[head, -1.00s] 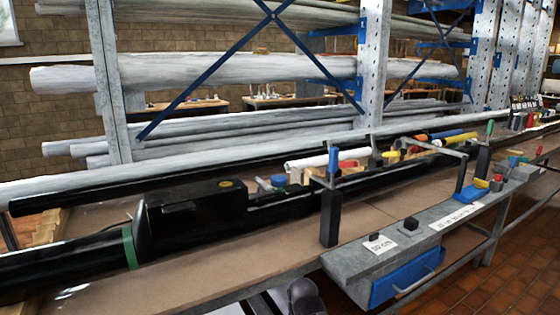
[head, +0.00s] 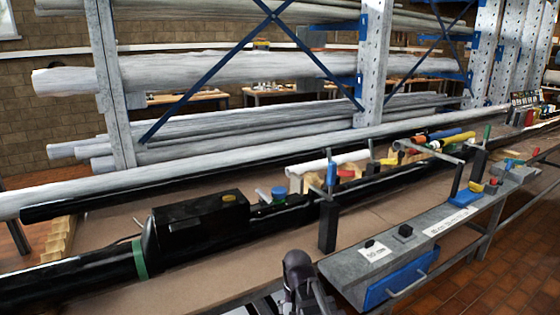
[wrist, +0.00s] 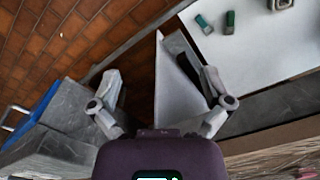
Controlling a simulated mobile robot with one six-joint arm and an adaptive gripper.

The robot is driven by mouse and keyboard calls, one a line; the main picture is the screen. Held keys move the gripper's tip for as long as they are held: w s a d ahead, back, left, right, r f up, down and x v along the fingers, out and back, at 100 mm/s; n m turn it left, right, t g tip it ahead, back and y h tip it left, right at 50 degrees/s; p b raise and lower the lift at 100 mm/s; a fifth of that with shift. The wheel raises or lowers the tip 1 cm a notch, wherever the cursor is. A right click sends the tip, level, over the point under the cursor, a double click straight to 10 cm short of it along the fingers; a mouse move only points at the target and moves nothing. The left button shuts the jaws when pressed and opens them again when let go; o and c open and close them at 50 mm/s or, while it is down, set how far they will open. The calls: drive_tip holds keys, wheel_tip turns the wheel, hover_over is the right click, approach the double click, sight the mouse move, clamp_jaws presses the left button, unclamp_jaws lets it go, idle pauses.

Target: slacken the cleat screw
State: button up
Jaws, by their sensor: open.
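I cannot pick out the cleat screw in either view. A long black mast (head: 75,279) with a green band lies along the bench. A black box-shaped housing (head: 200,222) sits on it, with a blue round piece (head: 279,194) to its right. My dark arm end (head: 300,272) shows at the bottom of the head view, in front of the bench; its fingers are not clear there. In the wrist view my gripper (wrist: 162,88) is open and empty, its two fingers wide apart above a pale panel edge and the brick floor.
A grey side bench (head: 350,263) with a blue drawer (head: 398,279) stands at the right. Upright clamps, one a black post (head: 327,227), stand along the mast. A rack of pale tubes (head: 220,72) is behind. The wrist view shows a white surface (wrist: 270,45) with small green items.

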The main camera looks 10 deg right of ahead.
drive_tip(key=w+r+m+p, duration=0.3)
drive_tip(key=w+r+p, duration=0.2)
drive_tip(key=r+p, duration=0.45)
drive_tip(key=w+r+m+p, duration=0.3)
drive_tip(key=w+r+p, duration=0.2)
drive_tip(key=r+p, duration=0.45)
drive_tip(key=w+r+m+p, duration=0.3)
drive_tip(key=w+r+p, duration=0.1)
drive_tip(key=r+p, duration=0.6)
wheel_tip(320, 180, up, 4)
drive_tip(key=m+p, duration=0.3)
drive_tip(key=m, duration=0.5)
hover_over(279, 189)
drive_tip(key=shift+s+r, duration=0.1)
drive_tip(key=shift+r, duration=0.05)
drive_tip(key=shift+f, duration=0.2)
wheel_tip(279, 189, down, 7)
drive_tip(key=b, duration=0.7)
drive_tip(key=shift+r, duration=0.25)
drive_tip(key=shift+c, duration=1.4)
drive_tip(key=c, duration=1)
